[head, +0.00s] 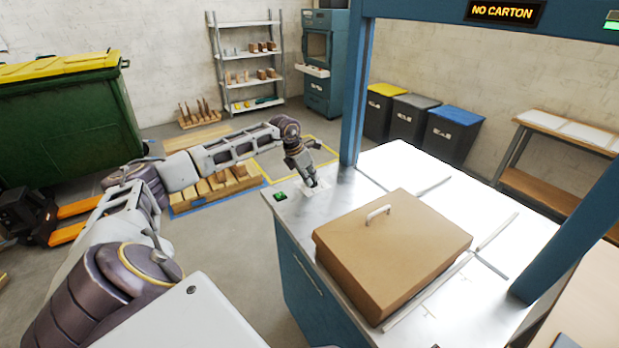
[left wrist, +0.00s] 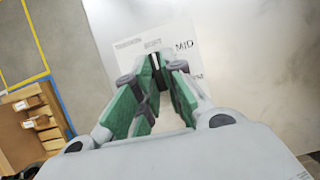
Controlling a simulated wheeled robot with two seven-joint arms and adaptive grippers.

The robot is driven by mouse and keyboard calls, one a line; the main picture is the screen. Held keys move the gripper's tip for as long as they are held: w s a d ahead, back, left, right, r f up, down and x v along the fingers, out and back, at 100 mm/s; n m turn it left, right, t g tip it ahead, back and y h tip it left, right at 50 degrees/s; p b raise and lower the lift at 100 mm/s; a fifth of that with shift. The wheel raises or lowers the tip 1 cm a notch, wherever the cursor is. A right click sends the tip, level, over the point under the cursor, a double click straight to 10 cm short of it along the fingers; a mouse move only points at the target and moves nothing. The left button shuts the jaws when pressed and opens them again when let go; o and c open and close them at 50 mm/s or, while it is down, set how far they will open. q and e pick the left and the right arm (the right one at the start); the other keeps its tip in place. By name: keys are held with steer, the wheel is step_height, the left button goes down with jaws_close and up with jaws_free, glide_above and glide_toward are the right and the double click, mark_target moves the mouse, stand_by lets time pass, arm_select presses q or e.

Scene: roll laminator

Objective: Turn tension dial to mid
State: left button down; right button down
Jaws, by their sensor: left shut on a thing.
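My left gripper (head: 313,182) reaches down to the near left corner of the metal machine top (head: 345,205). In the left wrist view its green-padded fingers (left wrist: 155,78) are shut on the tension dial, which is mostly hidden between them; only a small dark part shows at the tips. The white dial plate (left wrist: 128,48) lies under the fingers; it also shows in the head view (head: 322,195). Its lettering includes TENSION, a blurred word at the top, and MID (left wrist: 184,45) at the upper right. The dial's pointing direction cannot be told. My right gripper is not in view.
A green button (head: 280,196) sits left of the plate. A brown carton-like box with a handle (head: 392,250) stands on the machine top to the right. A blue frame post (head: 357,90) rises behind the gripper. A sign (head: 503,11) reads NO CARTON.

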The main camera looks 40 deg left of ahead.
arm_select(q)
steer(key=shift+f, duration=0.1)
steer(key=shift+w+a+m+g+h, duration=0.1)
steer(key=shift+m+g+h, duration=0.35)
steer(key=shift+m, duration=1.15)
steer(key=shift+w+a+m+g+h, duration=0.1)
steer(key=shift+m+g+h, duration=0.35)
steer(key=shift+m, duration=1.15)
steer(key=shift+w+a+f+m+g+h, duration=0.1)
steer(key=shift+m+g+h, duration=0.25)
steer(key=shift+m, duration=0.9)
steer(key=shift+w+m+g+h, duration=0.15)
steer(key=shift+m+g, duration=0.3)
steer(key=shift+m, duration=0.8)
steer(key=shift+s, duration=0.1)
steer(key=c, duration=1.5)
jaws_free()
steer(key=w+v, duration=0.1)
steer(key=v, duration=1.1)
steer(key=shift+s, duration=0.45)
steer(key=shift+a+f, duration=0.1)
